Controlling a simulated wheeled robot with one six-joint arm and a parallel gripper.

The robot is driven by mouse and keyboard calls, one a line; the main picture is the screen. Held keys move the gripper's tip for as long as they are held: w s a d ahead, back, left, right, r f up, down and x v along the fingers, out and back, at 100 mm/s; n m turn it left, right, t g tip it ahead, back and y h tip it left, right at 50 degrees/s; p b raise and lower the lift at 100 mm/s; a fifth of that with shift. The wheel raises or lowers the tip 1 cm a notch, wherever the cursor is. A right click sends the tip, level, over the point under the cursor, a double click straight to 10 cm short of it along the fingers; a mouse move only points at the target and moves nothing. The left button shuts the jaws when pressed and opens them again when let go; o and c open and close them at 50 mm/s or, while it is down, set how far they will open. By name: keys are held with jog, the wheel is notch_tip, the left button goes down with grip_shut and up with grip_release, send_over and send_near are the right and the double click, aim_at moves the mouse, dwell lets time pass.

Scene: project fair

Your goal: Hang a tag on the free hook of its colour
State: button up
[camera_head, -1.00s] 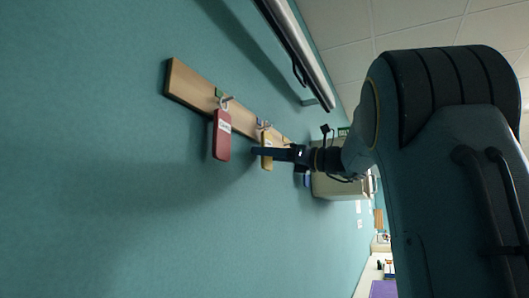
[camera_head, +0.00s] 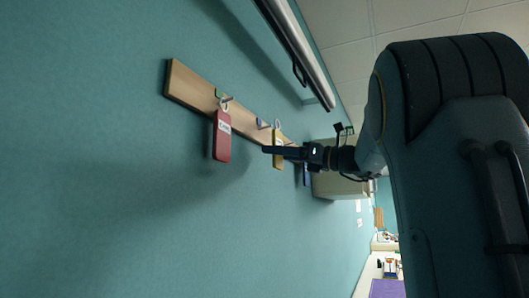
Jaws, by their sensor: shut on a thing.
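A wooden hook rail (camera_head: 188,88) runs along the teal wall, receding to the right. A red tag (camera_head: 222,142) hangs by its ring on the near hook, which has a green mark (camera_head: 219,93). Farther along is a hook with a bluish-purple mark (camera_head: 262,124). My gripper (camera_head: 270,149) is shut on a yellow tag (camera_head: 278,161), held upright in front of the rail. The tag's ring (camera_head: 277,125) is just right of the purple mark; I cannot tell whether it touches a hook. A blue tag (camera_head: 306,176) shows partly behind my gripper. The rail's far end is hidden.
A metal rail (camera_head: 300,52) runs along the wall above the hook rail. A pale box-like cabinet (camera_head: 338,186) stands out from the wall beyond my gripper. The wall below the hook rail is clear. A counter with a purple mat (camera_head: 386,289) lies far off at lower right.

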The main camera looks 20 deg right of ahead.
jog(key=shift+r+p+v, duration=0.15)
jog(key=shift+p+v, duration=0.05)
jog(key=shift+v, duration=0.55)
jog(key=shift+r+p+v, duration=0.15)
jog(key=shift+v, duration=0.6)
jog(key=shift+s, duration=0.1)
